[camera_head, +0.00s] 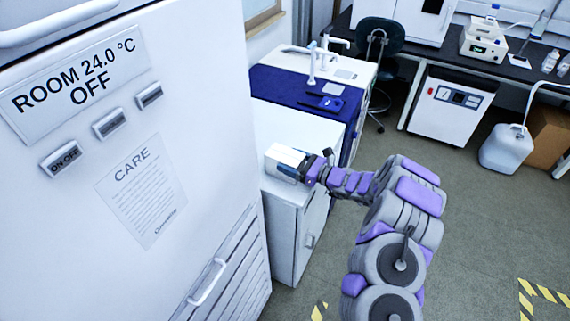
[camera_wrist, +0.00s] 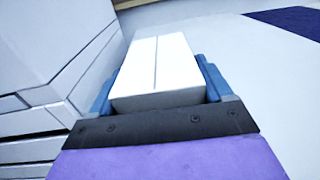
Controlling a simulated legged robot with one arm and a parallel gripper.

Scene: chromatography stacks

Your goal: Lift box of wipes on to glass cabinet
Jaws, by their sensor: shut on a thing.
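A white box (camera_head: 286,156), which appears to be the box of wipes, is held in my gripper (camera_head: 294,165). In the wrist view the white box (camera_wrist: 158,70) sits between the two blue fingers of my gripper (camera_wrist: 158,88), which are shut on its sides. In the head view the box is over the front left part of a low white cabinet (camera_head: 300,215). I cannot tell whether the box touches the cabinet top. No glass cabinet can be made out for certain.
A large white unit (camera_head: 130,150) with a "ROOM 24.0 °C OFF" panel stands close on the left. A blue mat (camera_head: 300,88) with a small device lies behind the low cabinet. A dark chair (camera_head: 380,38) stands farther back. Open floor (camera_head: 470,210) lies to the right.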

